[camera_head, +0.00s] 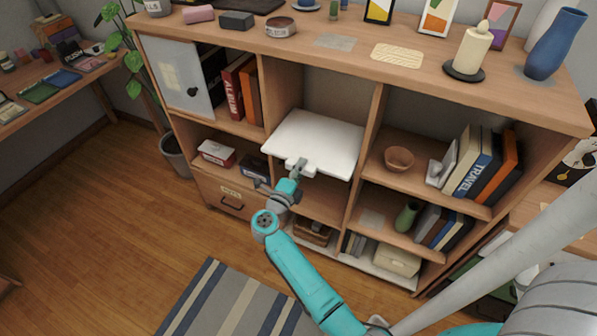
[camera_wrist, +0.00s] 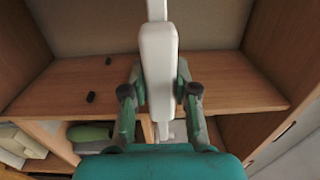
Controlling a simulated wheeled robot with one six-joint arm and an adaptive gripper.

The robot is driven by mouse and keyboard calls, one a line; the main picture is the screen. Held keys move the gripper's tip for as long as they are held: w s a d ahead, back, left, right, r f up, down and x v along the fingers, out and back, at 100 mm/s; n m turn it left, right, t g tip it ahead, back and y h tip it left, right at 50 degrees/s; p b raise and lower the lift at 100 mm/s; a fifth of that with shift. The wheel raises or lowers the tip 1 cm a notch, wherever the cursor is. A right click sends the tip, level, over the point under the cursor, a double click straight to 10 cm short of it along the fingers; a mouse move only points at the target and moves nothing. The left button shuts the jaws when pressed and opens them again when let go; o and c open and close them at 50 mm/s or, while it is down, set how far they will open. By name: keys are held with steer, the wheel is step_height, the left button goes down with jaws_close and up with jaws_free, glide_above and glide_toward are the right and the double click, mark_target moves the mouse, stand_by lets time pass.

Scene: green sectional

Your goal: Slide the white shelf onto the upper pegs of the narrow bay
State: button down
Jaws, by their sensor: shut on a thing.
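The white shelf (camera_head: 322,140) is a flat board lying about level at the mouth of the narrow bay (camera_head: 338,97). It spans most of the gap between the uprights, and its front part seems to stick out. My gripper (camera_head: 296,178) is shut on a white block at its front edge. In the wrist view the shelf's white block (camera_wrist: 157,70) sits between my gripper's fingers (camera_wrist: 160,92). A dark peg (camera_wrist: 91,97) and another peg (camera_wrist: 108,61) show on a wooden panel left of the shelf. I cannot tell whether the shelf touches any pegs.
The right upright (camera_head: 371,125) and the left upright stand close to the shelf's sides. Books (camera_head: 488,165) and a brown bowl (camera_head: 399,158) fill the right bays. A basket (camera_head: 313,232) stands low in the narrow bay. Space in front is open floor with a striped rug (camera_head: 235,300).

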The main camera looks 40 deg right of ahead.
mark_target(312, 148)
steer(key=shift+x, duration=4.5)
steer(key=shift+a+f, duration=0.1)
steer(key=shift+f, duration=0.8)
steer(key=shift+c, duration=1.7)
jaws_free()
steer(key=shift+f, duration=0.15)
steer(key=v, duration=1)
